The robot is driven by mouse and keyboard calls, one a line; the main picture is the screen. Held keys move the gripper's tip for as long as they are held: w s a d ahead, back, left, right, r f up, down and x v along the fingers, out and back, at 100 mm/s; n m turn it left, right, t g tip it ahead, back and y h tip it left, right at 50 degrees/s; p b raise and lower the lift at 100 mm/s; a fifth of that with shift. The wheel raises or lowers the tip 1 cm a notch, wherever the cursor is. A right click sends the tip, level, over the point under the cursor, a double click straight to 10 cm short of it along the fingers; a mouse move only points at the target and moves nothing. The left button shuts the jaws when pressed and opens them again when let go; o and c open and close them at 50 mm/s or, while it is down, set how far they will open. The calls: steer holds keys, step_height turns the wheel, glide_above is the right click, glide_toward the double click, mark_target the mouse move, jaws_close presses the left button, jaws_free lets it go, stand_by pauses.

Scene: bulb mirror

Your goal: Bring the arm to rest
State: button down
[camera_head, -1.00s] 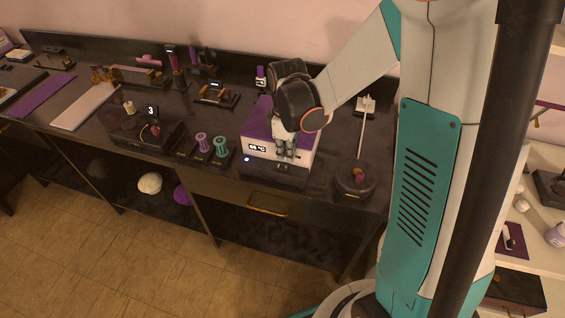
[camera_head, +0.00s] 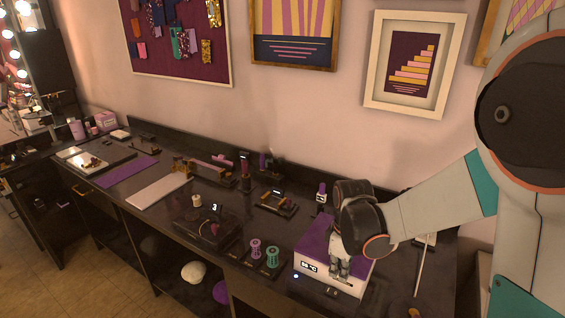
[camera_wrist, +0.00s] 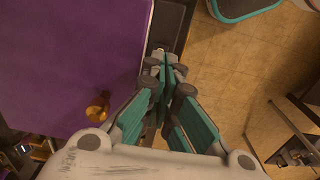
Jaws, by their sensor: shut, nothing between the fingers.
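My gripper (camera_head: 341,268) is at the end of my arm, pointing down in front of a white box with a purple top (camera_head: 315,246) and a lit display. In the wrist view my gripper (camera_wrist: 168,62) has its teal fingers together with nothing between them. The purple surface (camera_wrist: 75,60) fills the left of that view, with a small brass knob (camera_wrist: 97,108) on it. The fingertips show over the dark bench edge (camera_wrist: 166,25). I cannot tell whether they touch anything.
Purple (camera_head: 255,248) and teal (camera_head: 272,257) spools stand left of the box. A dark unit with a numbered display (camera_head: 205,230) and a white mat (camera_head: 160,190) lie farther left. A thin white rod (camera_head: 424,265) is right of my gripper. Tiled floor (camera_wrist: 235,70) is open beyond the bench edge.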

steer(key=s+r+m+t+b, duration=0.3)
steer(key=s+r+m+t, duration=0.4)
steer(key=s+r+m, duration=0.3)
steer(key=s+r, duration=0.3)
steer(key=s, duration=0.2)
steer(key=shift+m, duration=0.4)
